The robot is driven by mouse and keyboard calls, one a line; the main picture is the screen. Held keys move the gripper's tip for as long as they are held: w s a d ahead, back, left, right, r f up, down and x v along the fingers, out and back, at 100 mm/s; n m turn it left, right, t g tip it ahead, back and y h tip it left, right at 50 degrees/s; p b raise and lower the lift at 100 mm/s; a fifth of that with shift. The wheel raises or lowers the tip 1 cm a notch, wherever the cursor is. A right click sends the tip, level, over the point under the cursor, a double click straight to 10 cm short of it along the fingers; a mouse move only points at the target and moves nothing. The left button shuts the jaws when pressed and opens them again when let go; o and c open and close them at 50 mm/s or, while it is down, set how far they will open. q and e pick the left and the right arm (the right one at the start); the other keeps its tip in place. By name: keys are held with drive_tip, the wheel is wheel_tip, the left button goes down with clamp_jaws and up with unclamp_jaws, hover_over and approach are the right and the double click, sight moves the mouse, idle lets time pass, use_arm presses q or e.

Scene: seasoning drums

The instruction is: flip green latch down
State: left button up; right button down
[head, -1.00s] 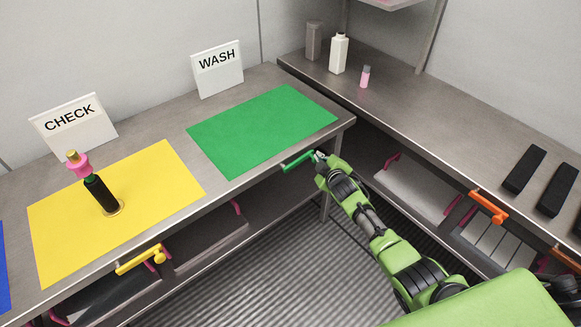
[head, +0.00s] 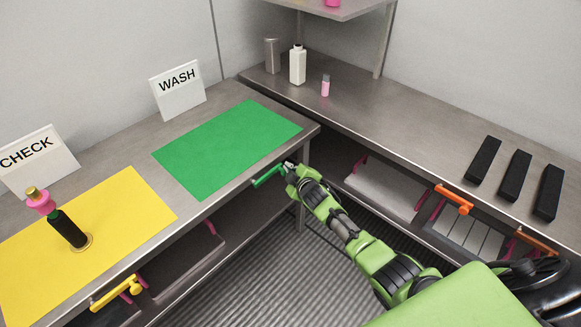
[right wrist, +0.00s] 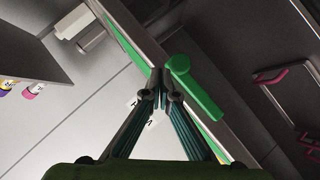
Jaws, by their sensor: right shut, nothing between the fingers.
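The green latch (head: 267,177) sits on the front edge of the table, below the green mat (head: 225,146). In the head view its bar runs along the edge, to the lower left of my right gripper (head: 287,167). In the right wrist view the latch (right wrist: 194,88) lies just right of the fingertips (right wrist: 160,80), with its round end nearest them. My right gripper is shut and empty, close beside the latch's right end; I cannot tell whether they touch. My left gripper is out of view.
A yellow latch (head: 117,292) is on the same table edge, and an orange latch (head: 455,199) is on the right counter (head: 420,142). A dark bottle (head: 68,230) stands on the yellow mat (head: 135,208). Open floor (head: 257,252) lies between the counters.

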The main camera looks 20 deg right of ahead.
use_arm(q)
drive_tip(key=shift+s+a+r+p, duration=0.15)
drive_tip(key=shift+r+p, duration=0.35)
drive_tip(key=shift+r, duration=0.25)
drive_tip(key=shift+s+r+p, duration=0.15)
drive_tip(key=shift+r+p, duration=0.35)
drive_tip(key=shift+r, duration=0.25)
use_arm(e)
drive_tip(key=s+d+r, duration=0.1)
drive_tip(key=s+r, duration=0.7)
drive_tip(key=shift+s+d+r, duration=0.25)
drive_tip(key=shift+d, duration=0.1)
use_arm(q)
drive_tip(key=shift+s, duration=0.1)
